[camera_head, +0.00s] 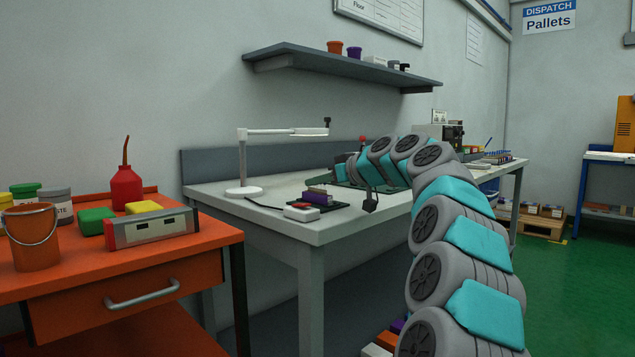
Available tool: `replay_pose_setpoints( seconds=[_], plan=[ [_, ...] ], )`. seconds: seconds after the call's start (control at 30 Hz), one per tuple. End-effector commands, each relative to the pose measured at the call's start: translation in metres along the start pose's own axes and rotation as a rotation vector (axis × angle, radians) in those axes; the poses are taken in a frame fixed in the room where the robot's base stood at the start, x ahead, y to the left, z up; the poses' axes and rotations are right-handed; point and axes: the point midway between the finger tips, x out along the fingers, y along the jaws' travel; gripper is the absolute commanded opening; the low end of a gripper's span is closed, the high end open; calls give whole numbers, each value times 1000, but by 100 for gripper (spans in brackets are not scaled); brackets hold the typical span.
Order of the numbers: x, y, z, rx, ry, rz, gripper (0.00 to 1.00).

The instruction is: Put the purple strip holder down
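A small purple block (316,198) with a brownish top sits on a dark tray or mat on the grey workbench (290,222). It may be the purple strip holder, but it is too small to be sure. My arm reaches from the lower right over the bench. My gripper (345,171) is at the arm's far end, above the bench and behind and to the right of the purple block.
A white-and-red box (301,212) lies in front of the purple block. A white desk lamp (243,165) stands to the left. An orange cabinet (70,268) with a bucket, bottle and sponges is at the left. A wall shelf (340,66) hangs above the bench.

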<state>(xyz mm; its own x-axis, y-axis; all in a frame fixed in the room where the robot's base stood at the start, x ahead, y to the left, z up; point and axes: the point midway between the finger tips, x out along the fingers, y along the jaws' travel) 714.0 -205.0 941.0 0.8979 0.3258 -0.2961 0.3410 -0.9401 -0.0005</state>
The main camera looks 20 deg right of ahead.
Motion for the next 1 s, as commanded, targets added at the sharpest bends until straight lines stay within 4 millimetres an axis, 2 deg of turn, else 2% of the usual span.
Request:
replay_pose_setpoints(
  seconds=[0.03,0.2,0.53,0.67,1.0],
  plan=[
    [0,0,0,0,0,0,18],
    [0,0,-1,0,0,0,34],
    [-3,0,-4,0,1,0,34],
    [-22,0,-4,-1,5,2,34],
    [-91,0,-4,-2,5,3,34]
  ],
)
